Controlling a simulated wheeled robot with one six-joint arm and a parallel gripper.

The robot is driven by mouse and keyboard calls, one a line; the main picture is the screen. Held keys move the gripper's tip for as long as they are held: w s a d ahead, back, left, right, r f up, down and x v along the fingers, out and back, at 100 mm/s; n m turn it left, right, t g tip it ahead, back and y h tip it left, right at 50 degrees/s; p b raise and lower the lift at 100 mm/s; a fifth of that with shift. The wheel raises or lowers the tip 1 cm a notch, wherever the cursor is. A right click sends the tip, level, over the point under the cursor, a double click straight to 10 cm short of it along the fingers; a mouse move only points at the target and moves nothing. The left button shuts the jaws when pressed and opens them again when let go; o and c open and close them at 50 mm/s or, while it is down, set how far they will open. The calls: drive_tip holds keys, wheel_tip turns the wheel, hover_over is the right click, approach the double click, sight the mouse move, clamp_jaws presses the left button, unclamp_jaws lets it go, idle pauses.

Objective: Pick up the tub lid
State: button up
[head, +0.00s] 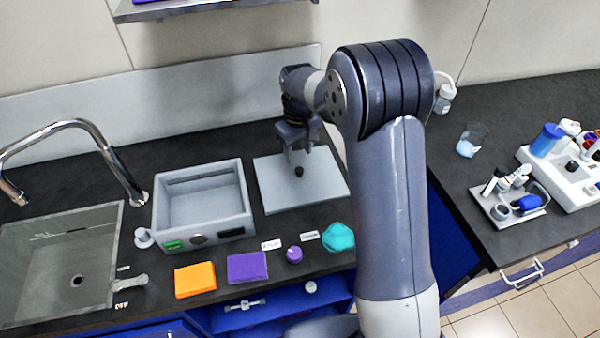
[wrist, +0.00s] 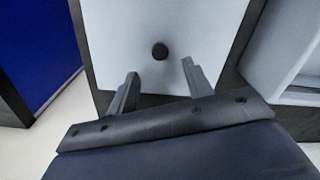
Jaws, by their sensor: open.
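The tub lid (head: 285,190) is a flat light-grey plate with a small dark knob (head: 299,171). It lies on the dark counter just right of the open grey tub (head: 203,205). In the wrist view the lid (wrist: 115,50) fills the middle, with its knob (wrist: 159,50) beyond the fingertips and between their lines. My gripper (head: 299,155) is over the lid, pointing down, with its fingers apart and empty. The fingers (wrist: 160,75) also show in the wrist view, and nothing is between them. I cannot tell the exact height of the fingertips above the knob.
A sink (head: 60,265) with a curved tap (head: 75,125) is at the left. An orange block (head: 195,279), a purple block (head: 247,267), a purple knob-like item (head: 294,254) and a teal cloth (head: 339,237) lie along the front. Racks (head: 515,195) stand at the right.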

sight(299, 169)
drive_tip(key=shift+s+f+p, duration=0.1)
drive_tip(key=shift+f+p, duration=0.65)
drive_tip(key=shift+f, duration=2.35)
drive_tip(key=shift+c, duration=0.5)
clamp_jaws()
